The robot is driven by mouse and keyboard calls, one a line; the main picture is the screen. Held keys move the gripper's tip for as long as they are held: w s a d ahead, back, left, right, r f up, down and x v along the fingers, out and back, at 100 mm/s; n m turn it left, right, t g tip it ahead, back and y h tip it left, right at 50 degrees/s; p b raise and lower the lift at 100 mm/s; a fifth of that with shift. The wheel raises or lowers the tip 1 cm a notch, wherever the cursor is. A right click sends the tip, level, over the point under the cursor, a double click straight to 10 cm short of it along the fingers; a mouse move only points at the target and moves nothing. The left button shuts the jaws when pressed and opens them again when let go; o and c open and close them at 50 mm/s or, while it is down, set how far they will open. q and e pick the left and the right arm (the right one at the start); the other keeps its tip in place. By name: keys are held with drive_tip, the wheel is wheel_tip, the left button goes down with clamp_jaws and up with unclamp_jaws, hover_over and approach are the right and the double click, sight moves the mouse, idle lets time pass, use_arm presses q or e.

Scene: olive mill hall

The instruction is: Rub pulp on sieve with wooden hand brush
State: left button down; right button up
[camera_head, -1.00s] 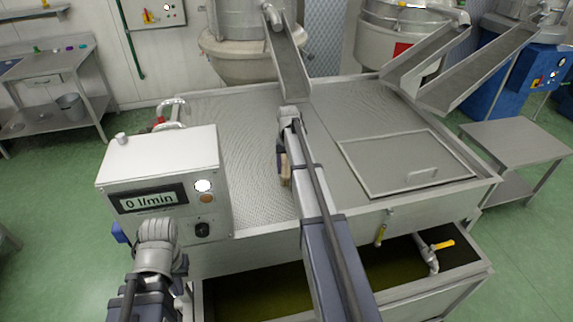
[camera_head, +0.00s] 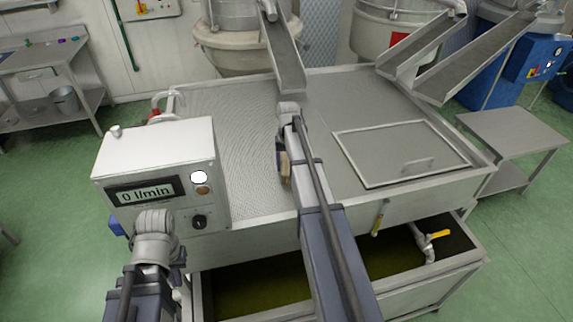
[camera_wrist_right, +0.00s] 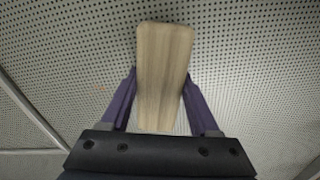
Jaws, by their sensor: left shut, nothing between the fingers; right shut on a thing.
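The sieve (camera_head: 240,135) is a grey perforated sheet on top of the steel tank, left of a lidded section. My right gripper (camera_wrist_right: 158,90) is shut on the wooden hand brush (camera_wrist_right: 165,55), a pale wooden block between two purple fingers. The brush (camera_head: 285,168) also shows in the head view beside my right arm, over the sieve's right part. Its underside is hidden, so I cannot tell whether it touches the sieve. I cannot make out any pulp on the sheet. My left arm comes in at the lower left, in front of the control box; its gripper is hidden.
The control box (camera_head: 160,165) reads 0 l/min and stands at the tank's front left. A framed lid (camera_head: 390,160) covers the right of the top. A chute (camera_head: 284,60) ends above the sieve's far edge. Dark liquid (camera_head: 260,290) lies in the lower basin.

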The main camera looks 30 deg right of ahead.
drive_tip(key=shift+s+d+f, duration=0.1)
drive_tip(key=shift+s+d, duration=0.05)
drive_tip(key=shift+d, duration=0.35)
drive_tip(key=shift+s+d, duration=0.15)
drive_tip(key=shift+d, duration=0.3)
drive_tip(key=shift+w, duration=0.1)
drive_tip(key=shift+w+d, duration=0.1)
drive_tip(key=shift+w, duration=0.05)
drive_tip(key=shift+w+d, duration=0.25)
drive_tip(key=shift+w, duration=0.8)
drive_tip(key=shift+w+d, duration=0.25)
drive_tip(key=shift+w, duration=0.75)
drive_tip(key=shift+w+d, duration=0.25)
drive_tip(key=shift+w, duration=0.8)
drive_tip(key=shift+w+d, duration=0.25)
drive_tip(key=shift+w, duration=0.6)
drive_tip(key=shift+w+d, duration=0.2)
drive_tip(key=shift+w, duration=0.65)
